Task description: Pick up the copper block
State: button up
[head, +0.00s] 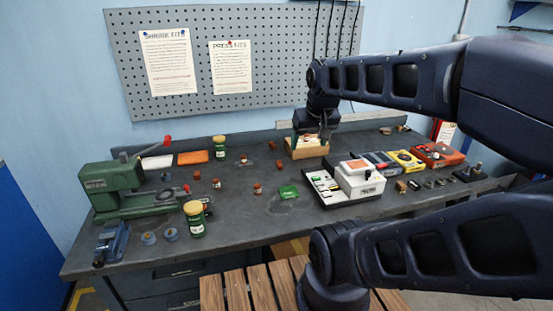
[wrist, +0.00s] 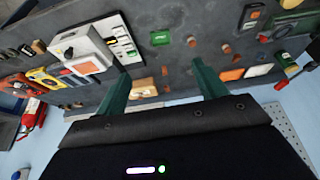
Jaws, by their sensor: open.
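Several small copper-brown pieces lie on the dark bench, including one (head: 279,163) left of a wooden box and others (head: 257,188) nearer the middle. They are too small for me to tell which is the copper block. In the wrist view similar pieces (wrist: 192,41) and (wrist: 227,48) lie beyond the fingers. My gripper (head: 309,139) is over the wooden box (head: 308,153) at the back of the bench. In the wrist view its two green fingers (wrist: 163,85) are wide apart, with the box (wrist: 145,90) showing between them. Nothing is held.
A white instrument (head: 360,180) and a row of meters (head: 404,160) stand at the right. A green machine (head: 115,185) and green jars (head: 194,218) stand at the left. A green tray (head: 288,191) lies mid-bench. A pegboard (head: 280,70) rises behind. Front-centre bench is mostly clear.

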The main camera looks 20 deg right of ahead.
jog(key=n+g+h, duration=0.4)
jog(key=n+g, duration=0.1)
jog(key=n, duration=1.2)
send_over(279, 164)
jog(key=a, duration=0.5)
notch_tip(279, 164, down, 21)
jog(key=shift+h, duration=0.3)
jog(key=x, duration=1)
jog(key=shift+w+d+f, duration=0.25)
jog(key=shift+d+f, duration=0.05)
jog(key=shift+d, duration=0.1)
jog(key=shift+c, duration=0.4)
jog(key=c, duration=1.2)
